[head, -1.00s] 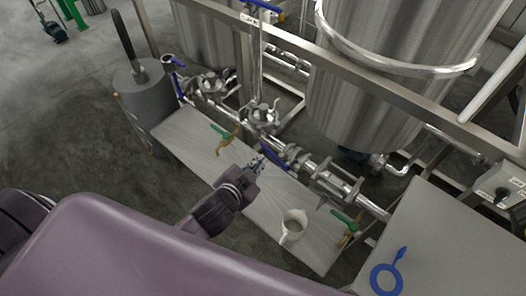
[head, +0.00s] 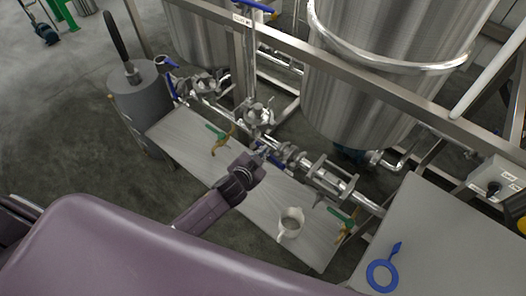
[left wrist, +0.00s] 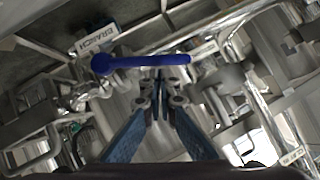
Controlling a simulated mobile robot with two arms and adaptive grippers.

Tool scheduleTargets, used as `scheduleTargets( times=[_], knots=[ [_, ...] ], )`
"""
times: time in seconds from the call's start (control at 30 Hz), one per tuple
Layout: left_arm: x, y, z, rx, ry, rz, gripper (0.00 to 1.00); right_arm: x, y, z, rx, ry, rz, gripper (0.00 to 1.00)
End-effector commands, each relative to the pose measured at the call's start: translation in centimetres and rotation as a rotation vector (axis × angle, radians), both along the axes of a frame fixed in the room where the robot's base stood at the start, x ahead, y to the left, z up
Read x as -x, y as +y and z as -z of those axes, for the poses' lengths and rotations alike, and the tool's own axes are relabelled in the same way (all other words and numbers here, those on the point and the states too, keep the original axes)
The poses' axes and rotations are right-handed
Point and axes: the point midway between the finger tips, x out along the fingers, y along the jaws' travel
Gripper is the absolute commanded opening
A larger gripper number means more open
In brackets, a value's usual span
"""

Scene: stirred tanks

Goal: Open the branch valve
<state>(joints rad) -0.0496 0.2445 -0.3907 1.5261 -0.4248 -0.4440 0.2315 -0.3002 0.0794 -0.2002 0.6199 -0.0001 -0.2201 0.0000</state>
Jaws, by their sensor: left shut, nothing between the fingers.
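The branch valve's blue lever handle (left wrist: 150,62) lies across the upper middle of the left wrist view, beside a white label (left wrist: 97,38) reading BRANCH. My left gripper (left wrist: 160,90) is shut and empty, its fingertips just below the handle in that view. I cannot tell whether they touch it. In the head view, my left gripper (head: 260,153) is at the pipe run above the bench, and the blue handle (head: 277,160) is partly hidden behind it. My right gripper is not in view.
A bench (head: 185,135) below the pipes carries a pale mug (head: 291,222). Two green-handled taps (head: 216,132) stick out over it. A grey cylinder (head: 145,105) stands left. Steel tanks (head: 385,90) stand behind.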

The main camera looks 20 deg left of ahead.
Motion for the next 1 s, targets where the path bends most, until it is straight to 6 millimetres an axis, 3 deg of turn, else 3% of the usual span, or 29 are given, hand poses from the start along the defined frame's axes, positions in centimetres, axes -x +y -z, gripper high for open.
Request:
scheduleTargets(
  times=[0.57,1.0],
  knots=[
    [-0.2,0.4,0.6,0.015,0.008,0.001,0.0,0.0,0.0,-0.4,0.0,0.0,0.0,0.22],
    [-0.8,1.8,2.5,0.218,0.081,0.0,0.0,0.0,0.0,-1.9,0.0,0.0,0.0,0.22]
  ],
)
